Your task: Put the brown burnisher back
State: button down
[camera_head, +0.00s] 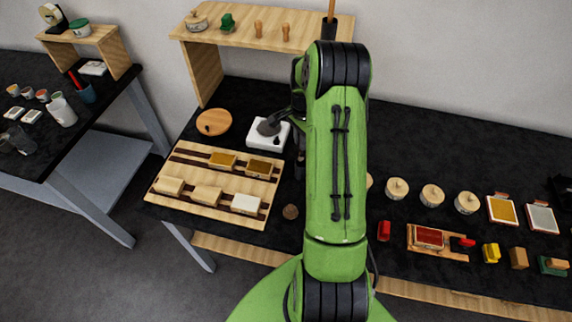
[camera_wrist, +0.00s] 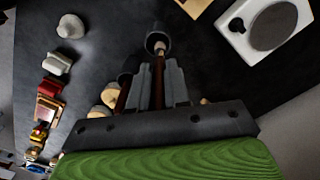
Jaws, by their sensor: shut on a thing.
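In the wrist view my gripper (camera_wrist: 160,88) is shut on the brown burnisher (camera_wrist: 158,72), a slim brown shaft between the grey fingers. A pale part shows near its far end, against a dark round piece (camera_wrist: 155,40). I cannot tell whether the burnisher sits inside that piece or only in front of it. Another brown shaft (camera_wrist: 122,97) with a dark part shows just left of the fingers. In the head view my green arm hides the gripper and the burnisher.
A white block with a grey disc (camera_wrist: 272,22) lies at upper right in the wrist view. In the head view a slotted wooden tray (camera_head: 225,183) holds several small blocks. Several lidded pots (camera_head: 432,195) stand right of my arm. A wooden shelf (camera_head: 295,38) stands behind.

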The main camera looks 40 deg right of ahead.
aim_at(302, 156)
jog(key=f, duration=0.8)
jog(key=shift+s, duration=0.2)
jog(key=c, duration=1.1)
grip_release()
jog(key=shift+r, duration=0.1)
